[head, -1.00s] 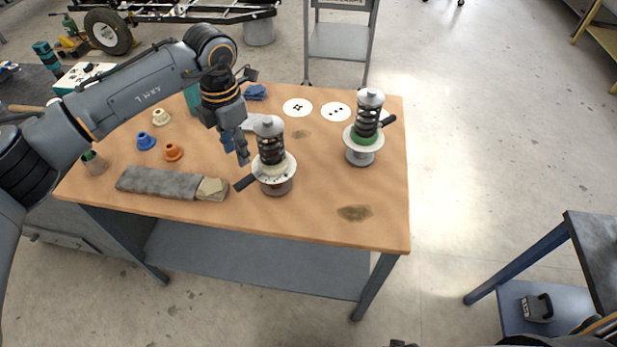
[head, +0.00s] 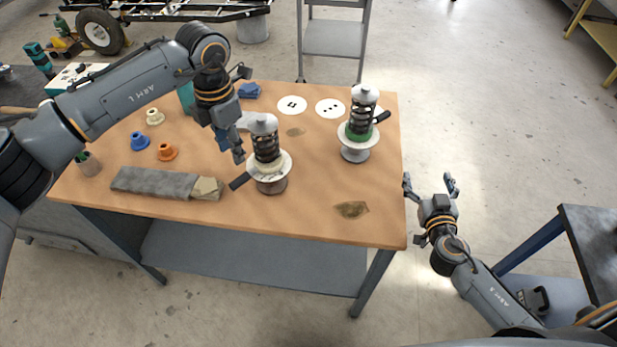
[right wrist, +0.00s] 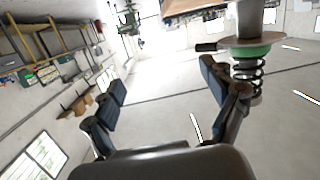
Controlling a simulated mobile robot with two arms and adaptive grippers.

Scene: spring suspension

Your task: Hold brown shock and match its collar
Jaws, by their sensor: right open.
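The shock with the brownish base cup (head: 271,186) stands upright on the table, with a dark coil spring, a grey cap and a cream collar (head: 266,168) under the coil. A second shock (head: 356,153) with a paler base and a green collar (head: 358,133) stands to its right; it also shows in the right wrist view (right wrist: 248,68). Loose cream (head: 155,117), blue (head: 140,141) and orange (head: 167,152) collars sit at the table's left. My left gripper (head: 238,156) points down just left of the brownish shock; its finger gap is unclear. My right gripper (head: 429,183) is open and empty beyond the table's right edge.
A grey wrapped block (head: 160,182) lies along the front left of the table (head: 310,210). Two white dotted discs (head: 292,104) (head: 330,108) and a blue cloth (head: 248,90) lie at the back. A dark bench (head: 590,232) stands at the right.

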